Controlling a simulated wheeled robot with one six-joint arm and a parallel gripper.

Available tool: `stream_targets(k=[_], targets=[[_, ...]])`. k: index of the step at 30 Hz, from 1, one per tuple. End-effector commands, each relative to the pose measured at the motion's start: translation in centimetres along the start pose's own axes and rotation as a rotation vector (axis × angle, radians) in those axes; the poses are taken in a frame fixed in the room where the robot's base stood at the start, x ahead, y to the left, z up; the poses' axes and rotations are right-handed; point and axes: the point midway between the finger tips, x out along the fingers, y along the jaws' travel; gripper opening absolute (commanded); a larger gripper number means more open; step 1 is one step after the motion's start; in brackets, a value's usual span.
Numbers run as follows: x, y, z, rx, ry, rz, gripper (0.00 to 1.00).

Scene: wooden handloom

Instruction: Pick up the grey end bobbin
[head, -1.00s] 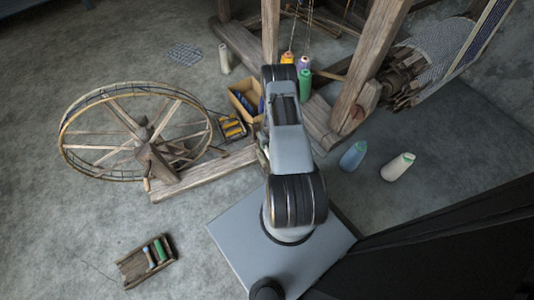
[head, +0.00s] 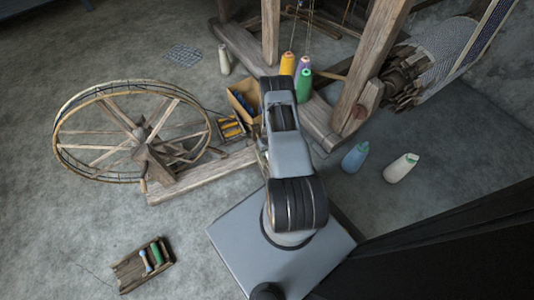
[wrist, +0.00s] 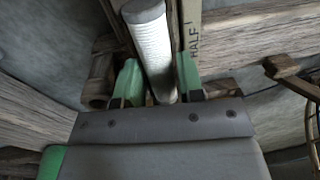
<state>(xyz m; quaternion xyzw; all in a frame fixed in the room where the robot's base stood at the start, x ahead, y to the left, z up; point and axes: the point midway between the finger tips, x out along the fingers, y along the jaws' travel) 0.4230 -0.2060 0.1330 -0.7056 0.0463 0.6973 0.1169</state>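A pale grey ribbed bobbin (wrist: 152,42) shows in the wrist view, running from the top edge down between the green fingertips of my gripper (wrist: 158,80). Its upper end is nearer the camera. One finger stands close on each side of it. Whether they press on it or leave a thin gap cannot be told. In the head view my arm hides the gripper, and I cannot make out this bobbin there.
A wooden plank marked HALF (wrist: 190,35) runs beside the bobbin. In the head view are a spinning wheel (head: 140,150), an open box (head: 236,108), the loom post (head: 368,75), standing orange (head: 287,64) and green cones (head: 304,86), and a spool tray (head: 128,273).

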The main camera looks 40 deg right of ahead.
Motion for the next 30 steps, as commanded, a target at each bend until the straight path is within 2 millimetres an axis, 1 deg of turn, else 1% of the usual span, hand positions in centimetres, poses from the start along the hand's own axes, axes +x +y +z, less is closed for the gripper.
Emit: stream_targets(k=[1, 9, 11, 20, 23, 30], targets=[[0.0, 0.0, 0.0, 0.000, 0.000, 0.000, 0.30], [0.0, 0.0, 0.0, 0.000, 0.000, 0.000, 0.04], [0.0, 0.0, 0.0, 0.000, 0.000, 0.000, 0.00], [-0.2, 0.0, 0.0, 0.000, 0.000, 0.000, 0.00], [-0.7, -0.1, 0.0, 0.000, 0.000, 0.000, 0.00], [-2.8, -0.4, 0.0, -0.002, 0.000, 0.000, 0.00]])
